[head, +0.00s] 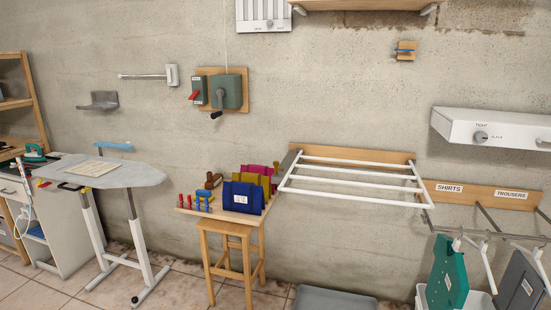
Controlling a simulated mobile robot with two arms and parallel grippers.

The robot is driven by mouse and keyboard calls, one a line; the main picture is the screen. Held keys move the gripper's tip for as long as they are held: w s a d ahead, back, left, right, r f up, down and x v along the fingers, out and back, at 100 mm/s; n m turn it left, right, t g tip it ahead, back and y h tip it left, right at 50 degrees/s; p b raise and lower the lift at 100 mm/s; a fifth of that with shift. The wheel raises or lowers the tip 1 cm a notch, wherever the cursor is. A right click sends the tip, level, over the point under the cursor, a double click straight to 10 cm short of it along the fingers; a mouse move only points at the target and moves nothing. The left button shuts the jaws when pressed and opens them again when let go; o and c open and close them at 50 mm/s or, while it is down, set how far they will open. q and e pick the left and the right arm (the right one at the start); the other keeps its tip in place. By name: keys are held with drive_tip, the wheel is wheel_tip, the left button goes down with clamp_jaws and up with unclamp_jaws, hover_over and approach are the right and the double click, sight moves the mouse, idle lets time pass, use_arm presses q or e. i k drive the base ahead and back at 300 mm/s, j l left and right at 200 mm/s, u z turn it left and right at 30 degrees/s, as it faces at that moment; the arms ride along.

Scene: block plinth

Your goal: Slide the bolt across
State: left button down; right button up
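A small wooden block (406,56) is fixed to the wall at the upper right. A thin blue and dark bar (404,50) lies across it and looks like a bolt. It is too small to tell how far across the bar sits. Neither of my grippers shows in the head view.
A wooden stool (226,230) with fabric holders stands in the middle, an ironing board (100,173) at left. A white drying rack (350,178) and a white box with a knob (492,128) jut from the wall below the block.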

sight(277, 164)
drive_tip(key=i+z, duration=0.1)
drive_tip(key=i, duration=0.4)
drive_tip(key=i+j+z, duration=0.1)
drive_tip(key=i, duration=0.4)
drive_tip(key=i+j+z, duration=0.1)
drive_tip(key=i, duration=0.4)
drive_tip(key=i+j+z, duration=0.1)
drive_tip(key=i+j, duration=0.2)
drive_tip(key=i, duration=0.15)
